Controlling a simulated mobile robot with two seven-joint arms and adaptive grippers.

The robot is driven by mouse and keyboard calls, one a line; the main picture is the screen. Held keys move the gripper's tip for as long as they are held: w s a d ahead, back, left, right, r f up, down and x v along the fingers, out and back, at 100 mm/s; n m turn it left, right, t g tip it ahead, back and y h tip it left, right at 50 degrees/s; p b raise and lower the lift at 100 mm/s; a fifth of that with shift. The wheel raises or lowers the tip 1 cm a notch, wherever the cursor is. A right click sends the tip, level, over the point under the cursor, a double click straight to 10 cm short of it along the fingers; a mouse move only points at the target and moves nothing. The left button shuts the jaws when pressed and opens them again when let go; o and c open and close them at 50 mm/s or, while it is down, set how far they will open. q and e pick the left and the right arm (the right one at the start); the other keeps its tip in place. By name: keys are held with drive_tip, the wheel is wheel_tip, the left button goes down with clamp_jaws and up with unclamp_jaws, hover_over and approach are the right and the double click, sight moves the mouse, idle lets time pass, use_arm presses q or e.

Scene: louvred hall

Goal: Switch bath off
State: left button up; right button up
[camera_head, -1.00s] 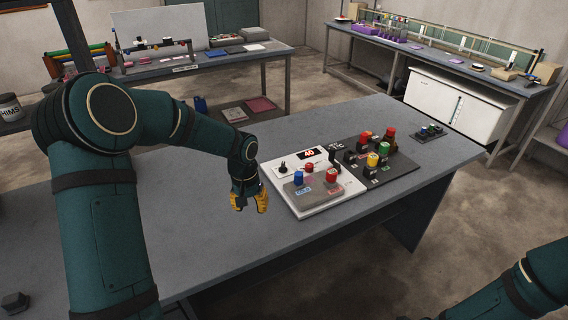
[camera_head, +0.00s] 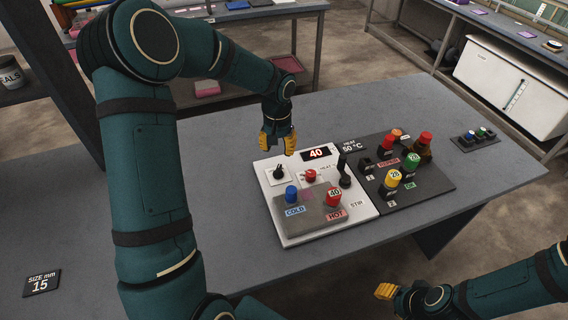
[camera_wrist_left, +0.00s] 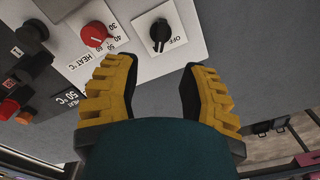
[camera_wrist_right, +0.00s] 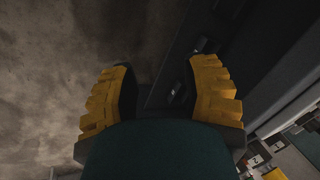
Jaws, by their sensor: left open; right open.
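The bath panel (camera_head: 270,213) is a white board on the table with a red display reading 40. Its black rotary switch (camera_head: 278,173) sits on a white plate at the panel's back left. In the left wrist view the switch (camera_wrist_left: 160,32) shows beside the word OFF, ahead of the fingers. A red heat knob (camera_wrist_left: 95,33) is next to it, with numbers around it. My left gripper (camera_head: 278,143) is open and empty, pointing down just behind the switch. My right gripper (camera_head: 385,291) is open and empty, off the table's front edge; its wrist view (camera_wrist_right: 160,95) shows floor and dark surfaces.
A blue COLD piece (camera_head: 291,194) and a red HOT piece (camera_head: 333,197) stand on the panel's grey block. A black lever (camera_head: 343,170) rises at its right. A dark board (camera_head: 420,185) holds several coloured-topped pieces.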

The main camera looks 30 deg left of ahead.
sight(278, 169)
use_arm(q)
drive_tip(key=shift+s+f, duration=0.15)
drive_tip(key=shift+f, duration=0.35)
wheel_tip(278, 169, down, 7)
drive_tip(key=b, duration=0.5)
drive_tip(key=shift+f, duration=0.15)
drive_tip(key=shift+r, duration=0.2)
drive_tip(key=shift+f+b, duration=0.75)
drive_tip(key=shift+f, duration=0.2)
use_arm(e)
wheel_tip(278, 169, down, 7)
drive_tip(key=s, duration=0.1)
drive_tip(key=shift+s+a+r+g, duration=0.2)
drive_tip(key=shift+s+g, duration=0.1)
drive_tip(key=shift+s, duration=0.1)
use_arm(q)
drive_tip(key=shift+r, duration=0.1)
clamp_jaws()
